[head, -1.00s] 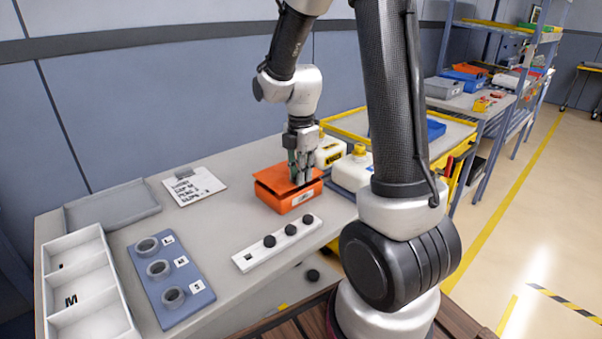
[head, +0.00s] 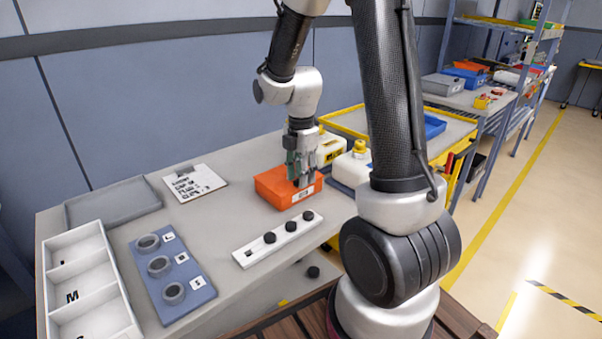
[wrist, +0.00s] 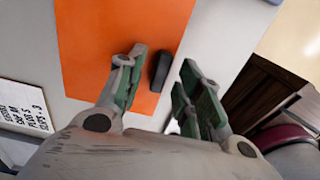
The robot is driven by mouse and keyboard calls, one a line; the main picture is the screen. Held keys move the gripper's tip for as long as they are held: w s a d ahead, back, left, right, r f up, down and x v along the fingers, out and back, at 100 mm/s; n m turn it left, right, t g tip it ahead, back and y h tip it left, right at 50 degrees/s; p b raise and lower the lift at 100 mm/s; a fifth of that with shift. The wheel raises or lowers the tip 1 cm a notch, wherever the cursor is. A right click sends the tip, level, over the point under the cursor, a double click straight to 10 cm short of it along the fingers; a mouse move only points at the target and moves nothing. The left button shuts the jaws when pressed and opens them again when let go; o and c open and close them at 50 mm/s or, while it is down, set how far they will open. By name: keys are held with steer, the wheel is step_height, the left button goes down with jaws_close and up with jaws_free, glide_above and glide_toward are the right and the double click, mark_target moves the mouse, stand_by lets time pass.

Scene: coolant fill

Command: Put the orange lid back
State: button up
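The orange lid (head: 273,182) lies flat on the orange box (head: 285,202) on the bench. It also shows in the wrist view (wrist: 95,45), with a black knob (wrist: 160,70) near its edge. My gripper (head: 303,183) is right above the lid, pointing down. In the wrist view the fingers (wrist: 162,85) are spread apart with the knob between them; I see a gap beside the knob on the right. The inside of the box is hidden.
A white strip with black knobs (head: 280,240) lies in front of the box. White jugs with yellow caps (head: 354,168) stand close behind on the right. A blue plate with rings (head: 175,268), a white divided tray (head: 112,279), a grey tray (head: 112,203) and a clipboard (head: 190,183) lie left.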

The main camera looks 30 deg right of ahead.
step_height(320, 180, up, 13)
steer(key=s+r+m+t, duration=0.2)
steer(key=s+m, duration=0.7)
steer(key=m, duration=0.1)
steer(key=s+r+m+t, duration=0.2)
steer(key=s+r+m, duration=0.1)
steer(key=s+m, duration=0.7)
steer(key=shift+a, duration=0.25)
steer(key=shift+s, duration=0.1)
